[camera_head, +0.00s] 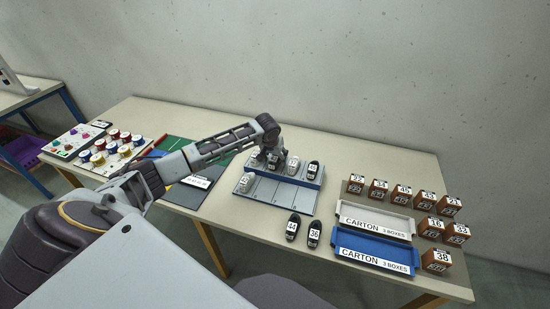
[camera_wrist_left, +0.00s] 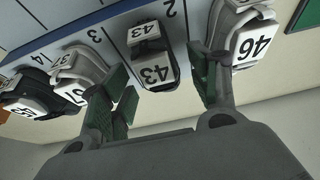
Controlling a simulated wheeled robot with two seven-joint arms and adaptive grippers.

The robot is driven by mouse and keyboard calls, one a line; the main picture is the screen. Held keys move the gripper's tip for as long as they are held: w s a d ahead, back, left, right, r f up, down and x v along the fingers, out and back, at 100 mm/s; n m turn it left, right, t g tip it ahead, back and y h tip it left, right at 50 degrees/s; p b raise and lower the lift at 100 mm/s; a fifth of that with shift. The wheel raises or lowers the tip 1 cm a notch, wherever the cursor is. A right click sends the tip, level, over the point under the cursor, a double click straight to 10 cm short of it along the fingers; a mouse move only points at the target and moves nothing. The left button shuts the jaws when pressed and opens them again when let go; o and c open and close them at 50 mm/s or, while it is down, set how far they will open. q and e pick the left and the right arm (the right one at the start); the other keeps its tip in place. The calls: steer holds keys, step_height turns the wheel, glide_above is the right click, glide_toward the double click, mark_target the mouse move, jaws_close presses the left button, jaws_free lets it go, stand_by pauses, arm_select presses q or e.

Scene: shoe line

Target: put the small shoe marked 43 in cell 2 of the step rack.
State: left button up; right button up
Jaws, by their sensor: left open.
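The small shoe marked 43 (camera_wrist_left: 153,66) is dark with white labels. In the left wrist view it sits on the step rack (camera_wrist_left: 122,22), beside the printed 2 and apparently between the dividing lines of that cell. My left gripper (camera_wrist_left: 160,88) is open, with a finger on either side of the shoe and gaps showing. In the head view my left gripper (camera_head: 268,159) is over the back step of the blue and grey rack (camera_head: 297,200) and hides shoe 43. My right gripper is not in view.
A grey shoe marked 46 (camera_wrist_left: 241,38) stands close beside one finger, and a grey shoe (camera_wrist_left: 80,72) beside the other. Shoes 44 (camera_head: 292,227) and 36 (camera_head: 314,235) lie in front of the rack. Carton trays (camera_head: 374,251) and several boxes (camera_head: 436,260) are at the right.

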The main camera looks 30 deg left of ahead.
arm_select(q)
steer(key=v, duration=1.1)
steer(key=shift+s+r, duration=0.2)
steer(key=shift+r, duration=0.1)
